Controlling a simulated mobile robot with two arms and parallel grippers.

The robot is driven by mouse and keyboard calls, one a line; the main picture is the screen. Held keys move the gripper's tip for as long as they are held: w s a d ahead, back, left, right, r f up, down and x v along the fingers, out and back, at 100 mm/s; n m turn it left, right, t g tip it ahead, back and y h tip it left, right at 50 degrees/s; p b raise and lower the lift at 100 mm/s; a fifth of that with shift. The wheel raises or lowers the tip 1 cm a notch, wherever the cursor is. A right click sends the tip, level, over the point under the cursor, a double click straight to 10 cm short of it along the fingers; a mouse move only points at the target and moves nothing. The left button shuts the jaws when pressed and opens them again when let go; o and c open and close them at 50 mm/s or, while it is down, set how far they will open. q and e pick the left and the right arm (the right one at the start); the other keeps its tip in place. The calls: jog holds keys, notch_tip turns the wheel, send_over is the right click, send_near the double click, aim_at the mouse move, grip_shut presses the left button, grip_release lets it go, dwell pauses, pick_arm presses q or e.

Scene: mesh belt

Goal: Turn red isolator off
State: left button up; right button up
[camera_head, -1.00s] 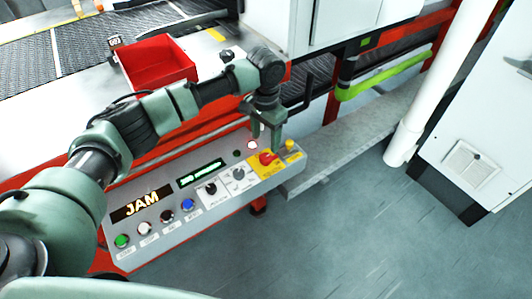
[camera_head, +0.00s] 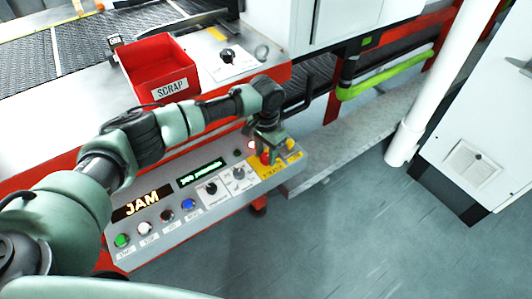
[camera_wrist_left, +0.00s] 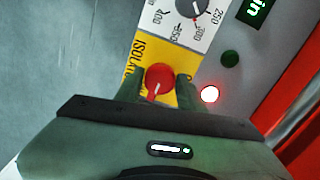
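The red isolator (camera_head: 265,158) is a round knob on a yellow plate at the right end of the control panel. In the left wrist view the red isolator (camera_wrist_left: 159,77) has a white pointer line running downward, slightly left. My left gripper (camera_head: 270,152) is down at the knob, coming from above and partly covering it. In the wrist view the fingers of my left gripper (camera_wrist_left: 159,88) stand apart, one on each side of the knob, with only narrow gaps. Firm contact is not clear. My right gripper is not in view.
The control panel (camera_head: 150,238) carries a lit JAM display (camera_head: 142,204), several buttons and two selector knobs. A glowing red lamp (camera_wrist_left: 210,93) is close to the right finger. A red scrap bin (camera_head: 158,68) stands behind. Open floor lies to the right.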

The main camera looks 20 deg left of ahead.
pick_arm(q)
grip_shut()
jog(key=shift+r+n+p, duration=0.15)
jog(key=shift+n+p, duration=0.25)
jog(key=shift+p, duration=0.3)
jog(key=n+p, duration=0.7)
jog(key=p, duration=0.2)
jog(key=shift+d, duration=0.1)
jog(key=n+p, duration=0.2)
jog(key=n, duration=0.2)
jog(key=shift+n+p, duration=0.4)
jog(key=n+p, duration=0.1)
jog(key=n, duration=0.1)
jog(key=shift+n, duration=0.3)
jog(key=shift+n+p, duration=0.45)
jog(key=shift+n, duration=0.95)
jog(key=shift+w, duration=0.1)
jog(key=o, duration=0.6)
grip_release()
